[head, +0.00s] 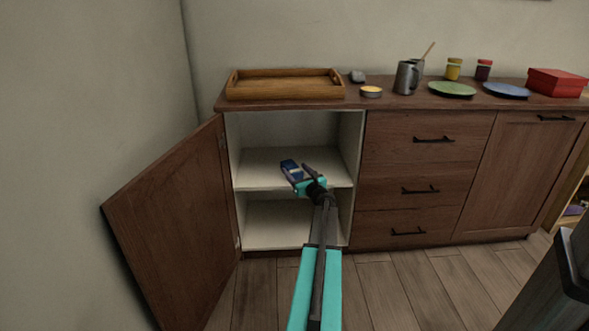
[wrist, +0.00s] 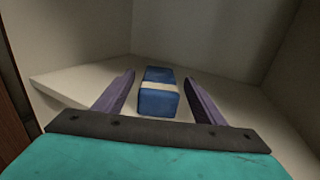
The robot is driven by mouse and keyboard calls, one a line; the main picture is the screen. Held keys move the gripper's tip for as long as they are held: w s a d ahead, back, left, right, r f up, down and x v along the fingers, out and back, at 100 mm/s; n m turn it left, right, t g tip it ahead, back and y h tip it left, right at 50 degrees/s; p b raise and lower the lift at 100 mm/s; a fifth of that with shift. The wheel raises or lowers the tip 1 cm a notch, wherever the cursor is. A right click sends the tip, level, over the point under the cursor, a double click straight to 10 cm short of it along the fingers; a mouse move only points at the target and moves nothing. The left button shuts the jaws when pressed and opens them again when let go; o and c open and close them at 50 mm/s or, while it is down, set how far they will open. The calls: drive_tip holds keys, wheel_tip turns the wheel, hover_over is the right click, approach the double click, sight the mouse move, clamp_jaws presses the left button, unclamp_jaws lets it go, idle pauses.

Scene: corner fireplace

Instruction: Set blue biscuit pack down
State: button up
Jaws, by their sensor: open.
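The blue biscuit pack (wrist: 158,101), blue with a pale band across it, rests on the shelf (wrist: 75,82) inside the open cabinet. In the head view the pack (head: 290,167) shows at the end of my arm, over the middle shelf (head: 258,183). My gripper (wrist: 158,86) is open, with one finger on each side of the pack. A gap shows between the pack and each finger in the wrist view. In the head view my gripper (head: 297,171) partly hides the pack and the shelf.
The cabinet door (head: 175,220) stands swung open to the left. The shelf is bare around the pack, with an empty lower compartment (head: 275,224) below.

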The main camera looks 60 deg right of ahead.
drive_tip(key=p+v, duration=0.2)
drive_tip(key=v, duration=0.8)
idle(0.7)
drive_tip(key=shift+w, duration=0.1)
